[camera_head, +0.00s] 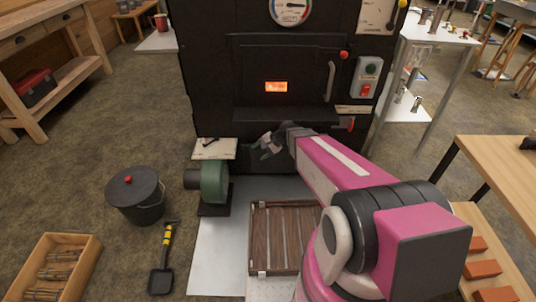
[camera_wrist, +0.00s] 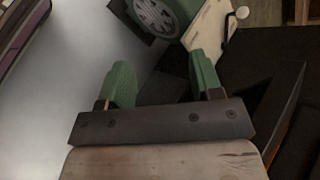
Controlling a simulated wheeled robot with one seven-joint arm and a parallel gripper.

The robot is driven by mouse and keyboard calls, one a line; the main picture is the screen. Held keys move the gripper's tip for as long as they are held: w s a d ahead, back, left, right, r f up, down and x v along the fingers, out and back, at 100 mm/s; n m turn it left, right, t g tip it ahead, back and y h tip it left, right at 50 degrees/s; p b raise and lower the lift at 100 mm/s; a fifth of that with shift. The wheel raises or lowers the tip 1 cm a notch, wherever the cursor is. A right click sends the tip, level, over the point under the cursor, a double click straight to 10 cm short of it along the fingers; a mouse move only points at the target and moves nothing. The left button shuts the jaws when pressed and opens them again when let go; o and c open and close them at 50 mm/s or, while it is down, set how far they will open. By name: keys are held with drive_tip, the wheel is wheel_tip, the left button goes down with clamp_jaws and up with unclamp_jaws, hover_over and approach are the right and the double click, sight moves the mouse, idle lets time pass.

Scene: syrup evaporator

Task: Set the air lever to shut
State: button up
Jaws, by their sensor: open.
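A pale plate (camera_head: 222,152) with a small dark lever (camera_head: 210,143) stands above the green blower (camera_head: 214,181), left of my gripper. Its lettering is too small to read, so I cannot confirm that this is the air lever. My gripper (camera_head: 264,146) is just right of the plate, in front of the black evaporator's lower front, apart from the lever. In the wrist view, my gripper's green fingers (camera_wrist: 162,82) are spread with nothing between them.
The black evaporator (camera_head: 225,85) has a door handle (camera_head: 331,80), a red-tipped lever (camera_head: 350,123) and a switch box (camera_head: 367,77). A slatted wooden rack (camera_head: 258,262) lies below my arm. A lidded bucket (camera_head: 135,190) and shovel (camera_head: 163,262) are at left.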

drive_tip(key=shift+s+d+r+n+h, duration=0.25)
drive_tip(key=shift+s+d, duration=0.15)
drive_tip(key=shift+d, duration=0.25)
drive_tip(key=shift+s+d+r+n+h, duration=0.15)
drive_tip(key=shift+s+d+h, duration=0.2)
drive_tip(key=shift+d, duration=0.3)
